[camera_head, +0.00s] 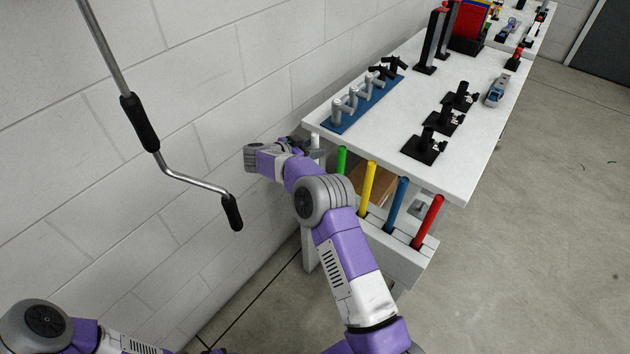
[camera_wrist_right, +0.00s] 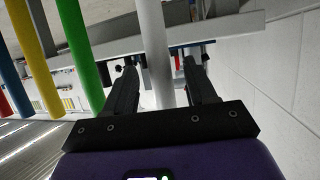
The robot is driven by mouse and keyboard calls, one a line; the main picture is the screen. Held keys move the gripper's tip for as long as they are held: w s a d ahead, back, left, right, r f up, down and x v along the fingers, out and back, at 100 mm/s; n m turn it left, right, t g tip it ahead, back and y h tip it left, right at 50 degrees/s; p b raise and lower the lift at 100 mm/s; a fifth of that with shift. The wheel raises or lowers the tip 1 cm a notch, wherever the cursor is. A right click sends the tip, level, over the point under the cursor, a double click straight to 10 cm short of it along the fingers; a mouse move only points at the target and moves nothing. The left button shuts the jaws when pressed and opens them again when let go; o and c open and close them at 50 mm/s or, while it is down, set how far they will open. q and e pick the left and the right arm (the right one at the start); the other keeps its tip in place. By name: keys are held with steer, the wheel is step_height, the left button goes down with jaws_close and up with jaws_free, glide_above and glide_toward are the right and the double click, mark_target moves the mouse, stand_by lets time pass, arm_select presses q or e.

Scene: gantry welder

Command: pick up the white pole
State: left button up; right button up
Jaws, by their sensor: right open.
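The white pole (camera_head: 315,141) stands at the left end of the row of coloured poles at the table's near end. Only its top shows in the head view, next to my right gripper (camera_head: 303,147). In the right wrist view the white pole (camera_wrist_right: 154,50) runs down between the two open fingers of the right gripper (camera_wrist_right: 158,80). I cannot tell whether either finger touches it. My left gripper is out of view; only part of the left arm shows at the lower left of the head view.
Green (camera_head: 341,160), yellow (camera_head: 367,188), blue (camera_head: 397,204) and red (camera_head: 428,220) poles stand in a white rack (camera_head: 400,262) beside the white pole. The white table (camera_head: 400,100) carries clamps and tools. A brick wall (camera_head: 200,80) is close on the left. A bent crank handle (camera_head: 150,130) hangs there.

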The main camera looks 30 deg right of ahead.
steer(key=b+x, duration=0.1)
steer(key=x, duration=0.2)
steer(key=shift+w+d+f, duration=0.15)
steer(key=shift+d, duration=0.15)
jaws_close()
